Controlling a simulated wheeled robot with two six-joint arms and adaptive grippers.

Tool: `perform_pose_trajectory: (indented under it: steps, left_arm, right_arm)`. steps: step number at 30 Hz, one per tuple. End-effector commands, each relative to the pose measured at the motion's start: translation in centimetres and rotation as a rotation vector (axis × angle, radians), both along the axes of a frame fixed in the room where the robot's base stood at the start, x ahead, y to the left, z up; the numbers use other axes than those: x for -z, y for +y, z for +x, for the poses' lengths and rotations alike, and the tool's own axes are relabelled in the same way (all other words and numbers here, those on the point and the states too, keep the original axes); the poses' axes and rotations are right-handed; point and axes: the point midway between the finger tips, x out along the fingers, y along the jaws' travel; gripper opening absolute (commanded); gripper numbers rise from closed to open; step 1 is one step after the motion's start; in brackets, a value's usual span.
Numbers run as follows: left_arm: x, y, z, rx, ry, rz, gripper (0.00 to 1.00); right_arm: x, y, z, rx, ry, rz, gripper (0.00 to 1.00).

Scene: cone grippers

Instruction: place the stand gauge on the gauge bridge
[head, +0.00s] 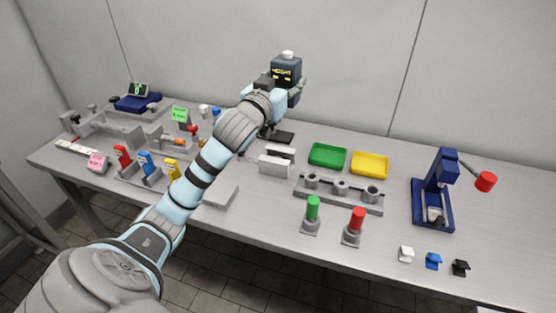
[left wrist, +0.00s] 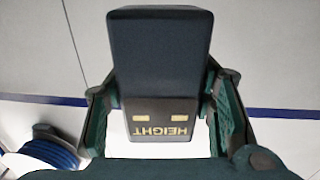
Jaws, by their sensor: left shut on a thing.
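The stand gauge (head: 286,66) is a dark block with yellow lettering and a pale knob on top. My left gripper (head: 287,88) is shut on it and holds it upright, high above the back of the table. In the left wrist view the gauge (left wrist: 160,60) sits between both fingers, with "HEIGHT" upside down in the picture. I cannot tell for sure which fixture is the gauge bridge; a pair of pale upright plates (head: 275,163) stands mid-table, in front of the gripper. My right gripper is not in view.
Green (head: 327,154) and yellow (head: 369,164) trays lie right of the plates, behind a grey rack with holes (head: 340,196). Green and red handled pieces stand in front. A blue press (head: 434,190) is at the right. My left arm hides part of the crowded left side.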

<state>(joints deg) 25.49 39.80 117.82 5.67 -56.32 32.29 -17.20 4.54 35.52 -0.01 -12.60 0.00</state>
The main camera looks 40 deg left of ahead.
Motion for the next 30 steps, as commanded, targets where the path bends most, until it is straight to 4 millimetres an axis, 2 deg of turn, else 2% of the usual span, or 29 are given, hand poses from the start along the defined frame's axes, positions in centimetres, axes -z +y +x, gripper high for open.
perform_pose_trajectory:
  steps: [3,5,8,12,16,18,23,27,30]
  left_arm:
    - [-1.9,2.1,0.3,-0.076,-0.002,-0.001,0.14]
    - [-1.7,2.6,0.4,-0.096,0.001,-0.001,0.14]
    - [0.7,2.7,0.4,-0.100,0.006,0.001,0.14]
    - [6.5,2.6,0.4,-0.098,0.010,0.001,0.14]
    - [11.0,2.5,0.4,-0.096,0.006,0.000,0.14]
    - [12.5,2.5,0.4,-0.095,0.004,0.001,0.14]
    - [14.3,2.5,0.4,-0.095,0.003,0.001,0.14]
    - [17.2,2.5,0.3,-0.094,0.004,0.000,0.14]
    - [17.7,2.5,0.3,-0.095,0.002,0.002,0.14]
  right_arm:
    - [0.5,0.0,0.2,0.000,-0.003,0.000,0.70]
    - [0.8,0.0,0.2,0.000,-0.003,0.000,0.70]
    - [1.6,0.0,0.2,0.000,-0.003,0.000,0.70]
    - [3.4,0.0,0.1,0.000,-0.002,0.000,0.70]
    - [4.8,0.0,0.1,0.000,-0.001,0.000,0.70]
    - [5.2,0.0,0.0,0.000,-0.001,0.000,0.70]
    - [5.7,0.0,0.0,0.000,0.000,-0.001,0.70]
    - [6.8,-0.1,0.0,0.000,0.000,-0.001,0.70]
    - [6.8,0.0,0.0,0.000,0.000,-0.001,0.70]
